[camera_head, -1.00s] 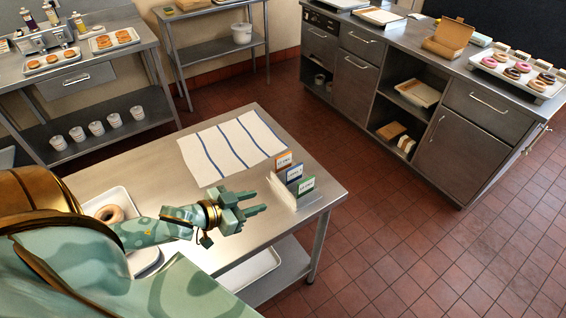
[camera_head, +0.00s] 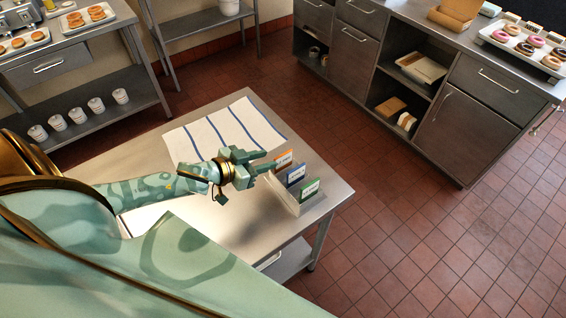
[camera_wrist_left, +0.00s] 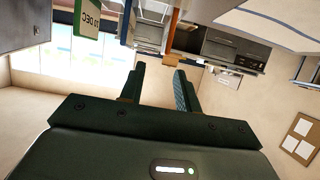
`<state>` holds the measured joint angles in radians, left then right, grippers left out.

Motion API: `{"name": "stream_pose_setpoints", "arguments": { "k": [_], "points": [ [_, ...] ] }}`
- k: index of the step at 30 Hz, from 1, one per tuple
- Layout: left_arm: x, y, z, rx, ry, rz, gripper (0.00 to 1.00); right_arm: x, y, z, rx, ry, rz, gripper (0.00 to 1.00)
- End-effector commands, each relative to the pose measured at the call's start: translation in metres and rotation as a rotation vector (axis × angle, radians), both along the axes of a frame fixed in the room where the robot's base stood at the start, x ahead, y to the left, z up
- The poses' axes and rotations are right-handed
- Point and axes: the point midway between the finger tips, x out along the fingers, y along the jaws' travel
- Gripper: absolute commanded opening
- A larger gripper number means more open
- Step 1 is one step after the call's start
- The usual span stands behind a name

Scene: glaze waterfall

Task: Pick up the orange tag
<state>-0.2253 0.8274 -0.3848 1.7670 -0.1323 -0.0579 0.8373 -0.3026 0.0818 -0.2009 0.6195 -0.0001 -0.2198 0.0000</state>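The orange tag (camera_head: 284,159) stands at the far end of a row in a clear holder (camera_head: 308,206) on the steel table. The blue tag (camera_head: 295,175) and green tag (camera_head: 310,190) stand nearer in the same row. My left gripper (camera_head: 274,162) is just left of the orange tag, fingers pointing at it. In the left wrist view the fingers (camera_wrist_left: 160,72) are open with nothing between them. There the orange tag (camera_wrist_left: 173,32) shows edge-on beyond the fingertips, with the blue tag (camera_wrist_left: 127,20) and green tag (camera_wrist_left: 88,28) to its left. My right gripper is not in view.
A striped cloth (camera_head: 225,130) lies flat behind my left gripper on the steel table (camera_head: 235,225). A counter (camera_head: 470,130) with a tray of donuts (camera_head: 520,45) stands across the red tiled floor. My arm covers the table's left part.

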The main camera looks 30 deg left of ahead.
Motion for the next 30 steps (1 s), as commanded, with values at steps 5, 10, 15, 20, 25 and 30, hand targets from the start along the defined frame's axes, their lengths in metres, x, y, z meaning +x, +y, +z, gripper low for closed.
{"name": "stream_pose_setpoints", "arguments": {
  "k": [5, 10, 15, 20, 25, 30],
  "points": [
    [0.031, -0.012, -0.014, 0.001, -0.002, 0.001, 0.33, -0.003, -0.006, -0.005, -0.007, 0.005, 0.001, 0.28],
    [0.041, -0.016, -0.019, 0.002, 0.0, 0.0, 0.33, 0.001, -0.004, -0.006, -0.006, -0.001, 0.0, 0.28],
    [0.063, -0.022, -0.033, 0.002, -0.002, 0.0, 0.33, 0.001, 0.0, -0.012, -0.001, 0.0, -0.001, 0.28],
    [0.081, -0.029, -0.042, 0.001, -0.001, 0.001, 0.33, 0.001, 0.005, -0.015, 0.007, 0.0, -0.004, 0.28],
    [0.084, -0.03, -0.043, 0.003, 0.001, 0.0, 0.33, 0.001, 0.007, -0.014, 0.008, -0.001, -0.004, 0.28],
    [0.083, -0.03, -0.043, 0.002, 0.0, 0.0, 0.13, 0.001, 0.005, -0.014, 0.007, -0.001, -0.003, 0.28]
  ]
}}
